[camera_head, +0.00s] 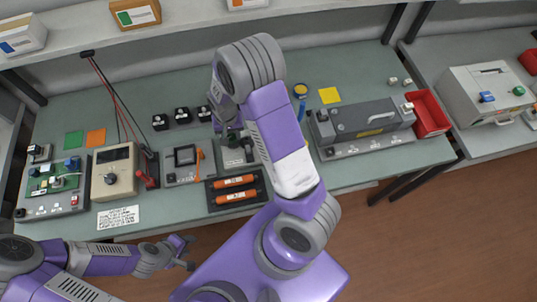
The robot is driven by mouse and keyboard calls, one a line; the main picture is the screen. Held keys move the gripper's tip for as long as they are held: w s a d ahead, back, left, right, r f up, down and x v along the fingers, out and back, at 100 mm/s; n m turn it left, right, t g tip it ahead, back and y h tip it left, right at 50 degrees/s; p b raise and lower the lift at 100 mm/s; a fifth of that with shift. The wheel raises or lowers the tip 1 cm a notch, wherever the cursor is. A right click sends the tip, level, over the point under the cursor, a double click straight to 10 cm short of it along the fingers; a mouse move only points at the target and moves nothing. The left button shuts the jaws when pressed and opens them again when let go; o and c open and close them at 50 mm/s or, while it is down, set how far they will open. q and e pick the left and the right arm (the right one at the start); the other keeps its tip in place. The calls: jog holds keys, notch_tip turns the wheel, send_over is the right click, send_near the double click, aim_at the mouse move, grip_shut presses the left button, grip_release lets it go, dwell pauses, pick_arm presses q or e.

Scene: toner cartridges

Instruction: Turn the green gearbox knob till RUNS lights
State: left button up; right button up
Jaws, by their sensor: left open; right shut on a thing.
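The small grey-green gearbox unit (234,156) sits mid-bench, partly covered by my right arm. A green knob (232,142) shows on its top, just below my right gripper (230,132). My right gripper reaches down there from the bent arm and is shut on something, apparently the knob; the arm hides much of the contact. The RUNS light cannot be made out. My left gripper (184,254) is open and empty, low in front of the bench, away from the gearbox.
To the left stand a beige meter box (115,172) and a circuit-board unit (57,182). Orange cylinders (235,189) lie in a dark tray in front. A grey toner machine (364,121) and red bin (427,113) are to the right. A shelf (90,30) runs above.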

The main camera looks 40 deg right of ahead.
jog(key=m+p, duration=0.1)
jog(key=m, duration=0.2)
jog(key=shift+r, duration=0.1)
jog(key=m+p, duration=0.1)
jog(key=m, duration=0.3)
jog(key=m+p, duration=0.1)
jog(key=m, duration=0.2)
jog(key=m+p, duration=0.2)
jog(key=m, duration=0.2)
jog(key=o, duration=0.8)
jog(key=shift+o, duration=0.2)
